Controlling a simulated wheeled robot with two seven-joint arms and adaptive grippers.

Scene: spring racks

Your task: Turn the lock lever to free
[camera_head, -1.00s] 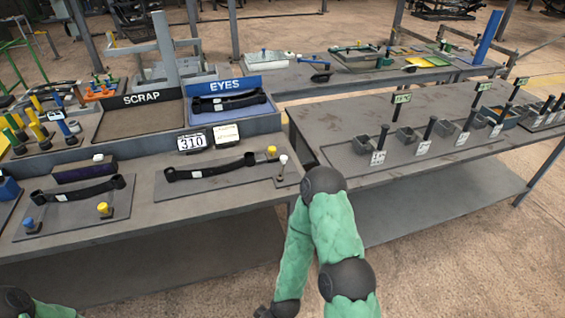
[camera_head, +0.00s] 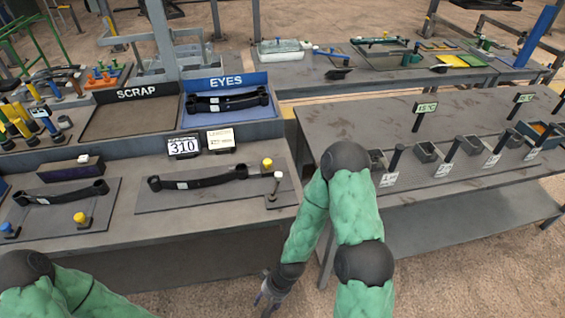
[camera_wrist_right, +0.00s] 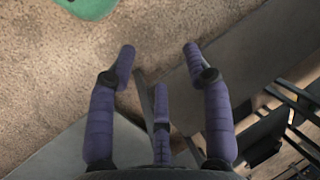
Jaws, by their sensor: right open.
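The lock lever (camera_head: 276,184) appears to be the small upright lever with a white knob on a dark base plate at the right end of the left table. It stands beside a leaf spring (camera_head: 200,180) and a yellow-knobbed post (camera_head: 267,165). My right gripper (camera_head: 268,300) hangs low in front of the table edge, below and apart from the lever. In the right wrist view its purple fingers (camera_wrist_right: 158,60) are spread with nothing between them. My left arm shows at the lower left; its gripper is out of view.
The scrap tray (camera_head: 130,122) and blue eyes tray (camera_head: 228,103) stand behind the spring. A 310 display (camera_head: 184,146) stands in front of them. The right table (camera_head: 345,120) holds several small bins and posts. A gap separates the tables.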

